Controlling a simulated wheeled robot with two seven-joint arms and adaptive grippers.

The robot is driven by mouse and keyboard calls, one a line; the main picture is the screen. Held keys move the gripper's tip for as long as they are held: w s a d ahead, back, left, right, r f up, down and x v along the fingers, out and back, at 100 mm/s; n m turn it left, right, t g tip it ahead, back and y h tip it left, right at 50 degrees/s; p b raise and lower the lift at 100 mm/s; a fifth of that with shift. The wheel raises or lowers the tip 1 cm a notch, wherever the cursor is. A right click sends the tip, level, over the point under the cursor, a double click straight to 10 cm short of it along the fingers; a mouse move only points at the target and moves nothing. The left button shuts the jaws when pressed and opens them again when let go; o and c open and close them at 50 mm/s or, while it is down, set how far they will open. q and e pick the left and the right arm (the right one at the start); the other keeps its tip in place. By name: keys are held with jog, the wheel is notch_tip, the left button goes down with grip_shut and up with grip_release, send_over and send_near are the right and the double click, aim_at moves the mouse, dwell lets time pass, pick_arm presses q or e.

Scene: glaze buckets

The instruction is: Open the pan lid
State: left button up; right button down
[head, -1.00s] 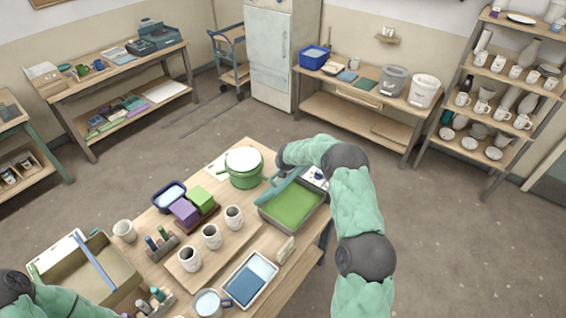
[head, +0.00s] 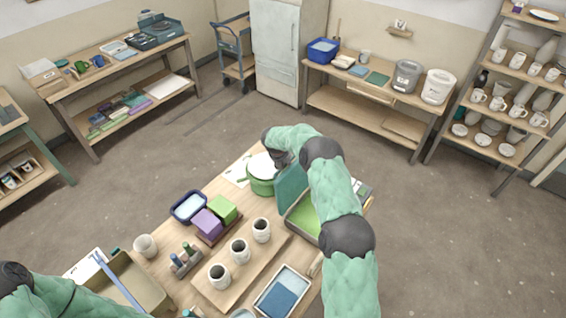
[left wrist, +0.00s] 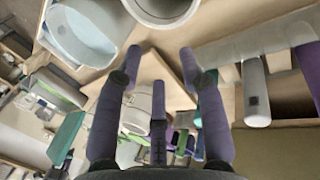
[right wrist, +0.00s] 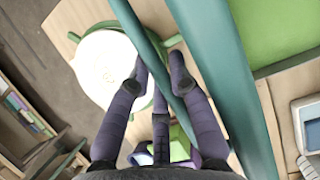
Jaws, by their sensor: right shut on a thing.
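The pan is a flat rectangular tray with a bright green inside (head: 301,219), at the right end of the table in the head view. Its teal lid (head: 292,188) stands steeply raised along the pan's far left side. My right gripper (right wrist: 158,60) is shut on the lid's rim; in the right wrist view the teal lid (right wrist: 225,85) runs between and past its fingers. The fingertips are hidden in the head view. My left gripper (left wrist: 163,52) is open and empty in the left wrist view, above the table's other end.
A green pot with a white top (head: 260,180) stands close beside the raised lid. Several pale cups (head: 240,250) stand on a board nearby. A blue tray (head: 282,293) lies in front.

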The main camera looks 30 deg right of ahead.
jog(key=shift+w+a+f+b, duration=0.35)
jog(key=shift+w+a+f, duration=0.05)
jog(key=shift+a+f, duration=0.2)
jog(key=c, duration=1.4)
grip_release()
jog(key=v, duration=1.2)
jog(key=shift+w+d+r, duration=0.1)
jog(key=shift+d, duration=0.2)
